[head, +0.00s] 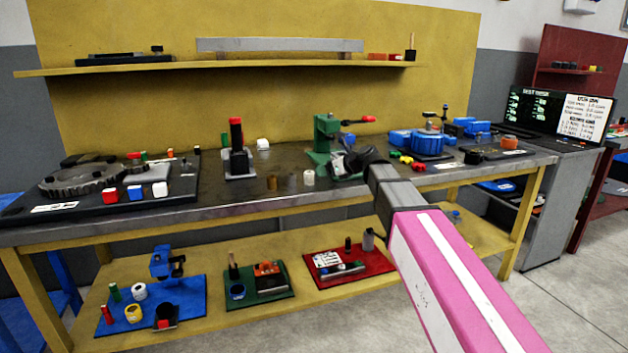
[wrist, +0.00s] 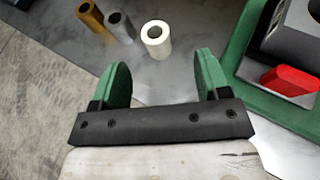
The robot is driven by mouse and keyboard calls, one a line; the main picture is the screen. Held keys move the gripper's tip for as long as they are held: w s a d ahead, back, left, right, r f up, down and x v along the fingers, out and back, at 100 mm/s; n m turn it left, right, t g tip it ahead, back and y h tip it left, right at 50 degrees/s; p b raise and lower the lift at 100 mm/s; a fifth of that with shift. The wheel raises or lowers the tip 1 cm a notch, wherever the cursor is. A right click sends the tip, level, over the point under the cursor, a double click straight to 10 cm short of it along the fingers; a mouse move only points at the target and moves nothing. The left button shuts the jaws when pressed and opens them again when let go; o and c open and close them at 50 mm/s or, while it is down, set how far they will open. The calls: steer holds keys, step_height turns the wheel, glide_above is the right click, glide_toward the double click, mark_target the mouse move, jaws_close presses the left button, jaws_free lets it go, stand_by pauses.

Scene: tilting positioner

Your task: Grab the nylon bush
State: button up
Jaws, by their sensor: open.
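The nylon bush, a short off-white hollow cylinder, stands upright on the grey workbench (head: 225,197). It shows in the head view (head: 308,177) and in the wrist view (wrist: 156,47). My gripper (wrist: 163,75) is open, with a green pad on each finger and nothing between them. In the wrist view the bush stands just beyond the fingertips, roughly centred across the gap and slightly left of its middle. In the head view my gripper (head: 338,168) is to the right of the bush.
A grey bush (wrist: 120,27) and a bronze bush (wrist: 90,17) stand in a row to the left of the nylon one. A green fixture (wrist: 240,60) with a red-ended handle (wrist: 290,80) is close on the right. Bare bench lies in front of the bushes.

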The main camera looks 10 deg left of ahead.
mark_target(309, 172)
steer(key=x, duration=0.2)
steer(key=shift+w+a+f, duration=0.15)
steer(key=shift+a, duration=0.15)
steer(key=shift+s+x, duration=0.2)
steer(key=shift+x, duration=1.25)
steer(key=shift+s+x, duration=0.15)
steer(key=shift+x, duration=1.35)
steer(key=shift+a+f, duration=0.1)
steer(key=c, duration=1.1)
